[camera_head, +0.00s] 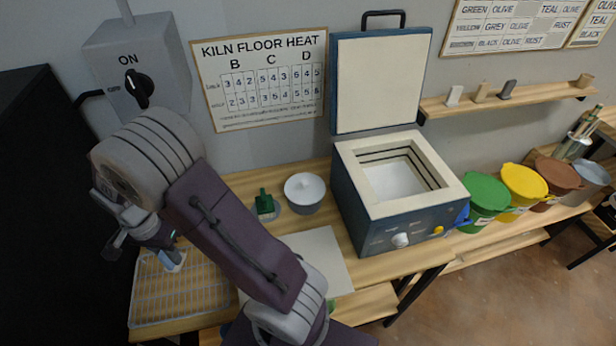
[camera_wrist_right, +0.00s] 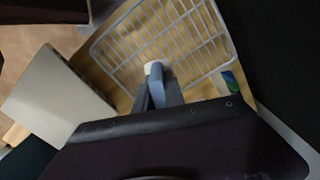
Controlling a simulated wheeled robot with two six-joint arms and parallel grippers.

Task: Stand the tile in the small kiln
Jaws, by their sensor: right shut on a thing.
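The tile (camera_head: 172,262), blue-grey with a white end, is at the wire rack on the left of the table. It also shows in the right wrist view (camera_wrist_right: 154,76). My right gripper (camera_head: 164,245) is shut on it, pointing down, its fingers also seen in the wrist view (camera_wrist_right: 160,97). I cannot tell whether the tile touches the rack. The small kiln (camera_head: 350,201) stands right of centre with its lid (camera_head: 383,84) raised and its chamber open on top, looking empty. My left gripper is not in view.
The white wire rack (camera_head: 190,297) also shows in the wrist view (camera_wrist_right: 205,52). Coloured buckets (camera_head: 486,196) stand right of the kiln.

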